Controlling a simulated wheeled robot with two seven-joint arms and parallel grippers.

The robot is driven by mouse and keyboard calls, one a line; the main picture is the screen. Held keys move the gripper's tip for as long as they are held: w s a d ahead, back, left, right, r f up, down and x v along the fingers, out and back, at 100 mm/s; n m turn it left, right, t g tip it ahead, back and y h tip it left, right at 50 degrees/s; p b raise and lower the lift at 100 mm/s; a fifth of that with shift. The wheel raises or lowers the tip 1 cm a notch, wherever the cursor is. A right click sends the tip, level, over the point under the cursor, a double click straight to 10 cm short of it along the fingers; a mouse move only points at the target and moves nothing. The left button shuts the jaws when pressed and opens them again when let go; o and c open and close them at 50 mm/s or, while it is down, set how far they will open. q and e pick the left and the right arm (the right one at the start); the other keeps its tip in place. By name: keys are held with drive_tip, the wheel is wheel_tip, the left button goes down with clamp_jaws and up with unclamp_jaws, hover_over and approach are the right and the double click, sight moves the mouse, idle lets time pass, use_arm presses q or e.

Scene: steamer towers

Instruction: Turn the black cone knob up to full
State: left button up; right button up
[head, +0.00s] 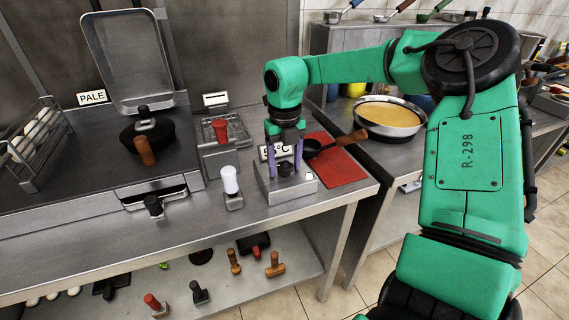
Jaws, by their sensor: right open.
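A small black knob (286,169), which looks like the cone knob, sits on top of a metal control box (288,190) near the counter's front right. A white sign ending in "°C" stands behind it, partly hidden by my gripper. My right gripper (285,160) points down over the box, open, with one purple finger on each side of the knob. I cannot tell whether the fingers touch it. The knob's exact shape and pointer are too small to read. My left gripper is out of view.
A white knob (230,180) on a small base stands left of the box. A red knob unit (220,131) is behind that.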

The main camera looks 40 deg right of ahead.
drive_tip(key=n, duration=0.4)
drive_tip(key=shift+n, duration=0.3)
drive_tip(key=shift+r, duration=0.1)
clamp_jaws()
drive_tip(key=m, duration=0.2)
drive_tip(key=m+b, duration=0.1)
drive_tip(key=shift+f+m+b, duration=0.3)
drive_tip(key=shift+m, duration=0.1)
drive_tip(key=shift+m+b, duration=0.3)
drive_tip(key=shift+m, duration=0.8)
drive_tip(key=shift+r+m, duration=0.2)
drive_tip(key=shift+m, duration=0.2)
